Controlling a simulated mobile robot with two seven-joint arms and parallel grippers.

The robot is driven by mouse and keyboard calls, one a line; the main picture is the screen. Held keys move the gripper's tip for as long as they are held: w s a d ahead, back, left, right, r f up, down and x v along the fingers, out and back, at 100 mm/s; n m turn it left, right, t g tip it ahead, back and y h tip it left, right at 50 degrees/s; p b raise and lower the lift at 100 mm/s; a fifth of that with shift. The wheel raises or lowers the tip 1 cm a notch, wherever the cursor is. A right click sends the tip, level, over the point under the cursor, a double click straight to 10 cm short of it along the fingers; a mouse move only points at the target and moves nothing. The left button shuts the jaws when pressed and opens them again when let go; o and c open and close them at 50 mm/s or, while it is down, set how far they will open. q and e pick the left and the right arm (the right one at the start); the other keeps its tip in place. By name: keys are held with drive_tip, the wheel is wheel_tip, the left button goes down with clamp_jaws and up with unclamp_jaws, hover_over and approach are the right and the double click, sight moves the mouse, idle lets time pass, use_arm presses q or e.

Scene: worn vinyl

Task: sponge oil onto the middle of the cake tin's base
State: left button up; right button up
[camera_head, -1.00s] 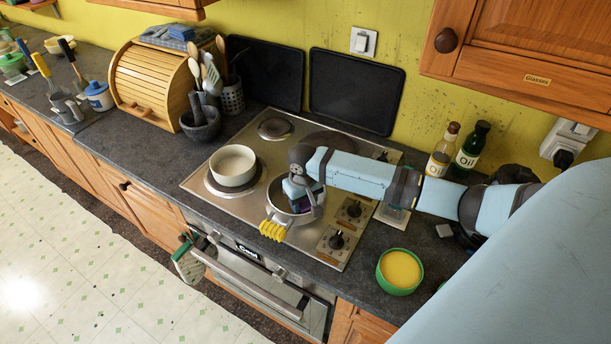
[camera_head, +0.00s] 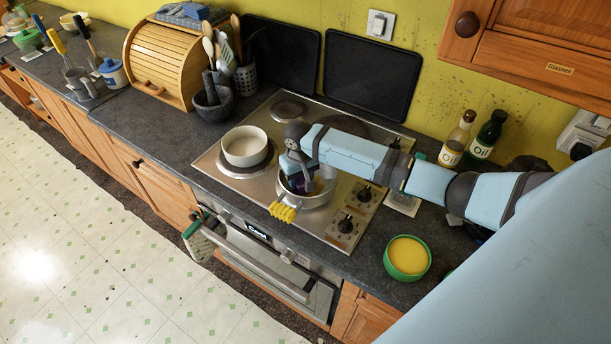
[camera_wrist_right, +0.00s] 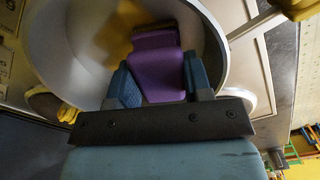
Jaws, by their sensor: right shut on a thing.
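A round grey metal vessel (camera_head: 318,199), which I take to be the cake tin, stands on the front of the hob. My right gripper (camera_head: 298,185) reaches down into it. In the right wrist view my right gripper (camera_wrist_right: 160,85) is shut on a purple block (camera_wrist_right: 158,65), which seems to be the sponge. The block is inside the tin's pale wall (camera_wrist_right: 50,45). A yellow-brown patch shows around it, but I cannot tell whether the block touches the base. My left gripper is not in view.
A white pot (camera_head: 246,147) stands on the hob left of the tin. A ribbed yellow piece (camera_head: 282,212) juts out at the tin's front. A green bowl (camera_head: 407,258) with yellow contents is at the counter's front right. Oil bottles (camera_head: 487,137) stand behind.

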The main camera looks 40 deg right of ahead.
drive_tip(key=shift+w, duration=0.1)
drive_tip(key=shift+w+a, duration=0.3)
drive_tip(key=shift+w, duration=0.35)
drive_tip(key=shift+w+a, duration=0.35)
drive_tip(key=shift+w, duration=0.35)
drive_tip(key=shift+w+a, duration=0.3)
drive_tip(key=shift+w, duration=0.35)
drive_tip(key=shift+s+d, duration=0.2)
drive_tip(key=shift+s, duration=0.15)
drive_tip(key=shift+s+d+r, duration=0.1)
drive_tip(key=shift+s+d, duration=0.2)
drive_tip(key=shift+s, duration=0.4)
drive_tip(key=shift+s+d+f, duration=0.1)
drive_tip(key=shift+s+d, duration=0.25)
drive_tip(key=shift+s, duration=0.35)
drive_tip(key=shift+s+d+r, duration=0.1)
drive_tip(key=shift+s+d, duration=0.2)
drive_tip(key=shift+s, duration=0.4)
